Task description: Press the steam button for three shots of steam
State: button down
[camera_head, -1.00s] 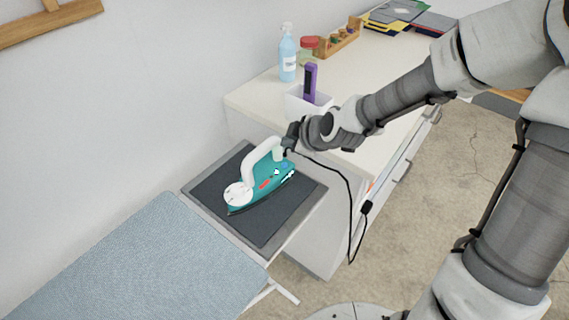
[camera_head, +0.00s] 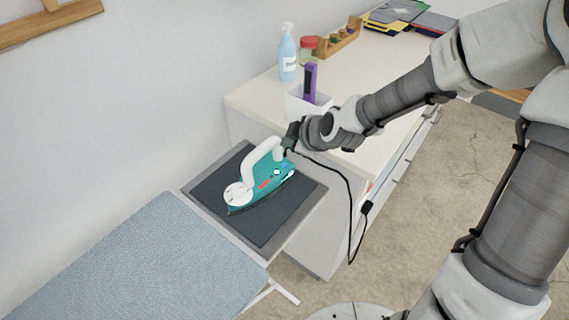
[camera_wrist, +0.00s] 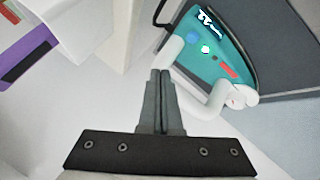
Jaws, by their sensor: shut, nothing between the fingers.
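A teal iron (camera_head: 262,194) with a white handle lies on the dark pad (camera_head: 210,190) at the end of the ironing board. In the wrist view the iron (camera_wrist: 240,52) is at the upper right. Its top face carries a blue round button (camera_wrist: 193,38), a white round button (camera_wrist: 206,49) and a red strip (camera_wrist: 228,70). I cannot tell which is the steam button. My gripper (camera_head: 288,142) is at the cord end of the iron, close to the handle. In the wrist view my gripper (camera_wrist: 160,75) is shut and empty, its tips left of the buttons. Contact cannot be told.
The pale blue ironing board (camera_head: 150,265) extends to the lower left. A black cord (camera_head: 345,185) hangs beside the cabinet. A white bin (camera_head: 300,103) holding a purple object (camera_head: 310,82) and a blue spray bottle (camera_head: 288,58) stand on the white counter (camera_head: 380,75).

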aim_at(284, 165)
jog(key=shift+r+p, duration=0.2)
jog(key=shift+p, duration=0.25)
notch_tip(284, 165, up, 4)
jog(key=p, duration=0.6)
jog(key=shift+f+p, duration=0.25)
jog(key=shift+p, duration=0.05)
jog(key=shift+f, duration=0.15)
notch_tip(284, 165, down, 9)
jog(key=b, duration=0.8)
jog(key=shift+r, duration=0.2)
dwell(1.8)
jog(key=shift+f+b, duration=0.4)
jog(key=shift+b, duration=0.05)
